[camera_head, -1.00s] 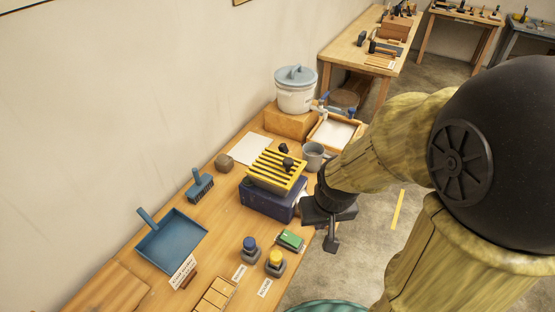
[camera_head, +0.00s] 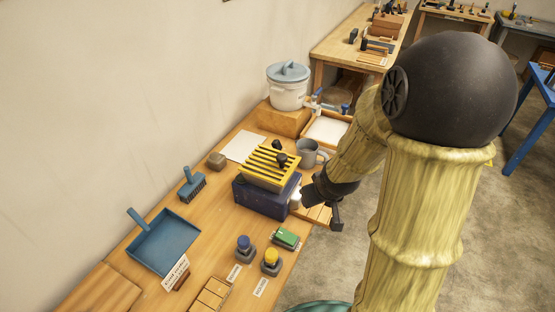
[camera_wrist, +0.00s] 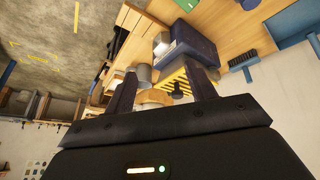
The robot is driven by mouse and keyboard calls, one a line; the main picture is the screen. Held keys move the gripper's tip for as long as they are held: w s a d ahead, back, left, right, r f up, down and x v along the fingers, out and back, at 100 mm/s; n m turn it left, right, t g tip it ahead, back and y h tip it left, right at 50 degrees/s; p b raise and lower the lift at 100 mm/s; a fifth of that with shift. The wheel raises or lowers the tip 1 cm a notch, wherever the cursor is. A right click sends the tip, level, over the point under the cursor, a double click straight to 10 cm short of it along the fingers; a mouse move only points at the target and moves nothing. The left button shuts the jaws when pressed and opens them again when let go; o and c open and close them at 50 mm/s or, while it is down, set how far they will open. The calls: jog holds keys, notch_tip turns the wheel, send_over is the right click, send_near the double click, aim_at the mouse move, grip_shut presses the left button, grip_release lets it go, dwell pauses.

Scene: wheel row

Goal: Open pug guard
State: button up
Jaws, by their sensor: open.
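The pug guard (camera_head: 269,169) is a yellow slatted cover lying on top of a dark blue box (camera_head: 262,197), with black knobs on it. My gripper (camera_head: 322,207) is at the right of the blue box, beside the table's right edge and apart from the guard. In the wrist view its two dark fingers (camera_wrist: 163,92) stand wide apart with nothing held. My arm partly hides the gripper in the head view.
A grey mug (camera_head: 309,150) stands just behind the box. A white round part (camera_head: 295,200) sticks out at the box's right. Blue and yellow buttons (camera_head: 271,258) and a green-topped block (camera_head: 286,238) stand in front. A lidded white bucket (camera_head: 288,92) stands behind.

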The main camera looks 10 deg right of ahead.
jog(key=w+d+f+n+t+y+b, duration=0.3)
jog(key=w+f+n+t+y+b, duration=0.1)
jog(key=w+f+t+y+b, duration=0.3)
jog(key=w+t+y, duration=0.2)
jog(key=w, duration=0.2)
jog(key=shift+f+t+y, duration=0.15)
jog(key=shift+t+y, duration=0.15)
jog(key=shift+w+a, duration=0.1)
jog(key=p, duration=0.4)
send_over(270, 158)
jog(key=v, duration=0.4)
grip_shut()
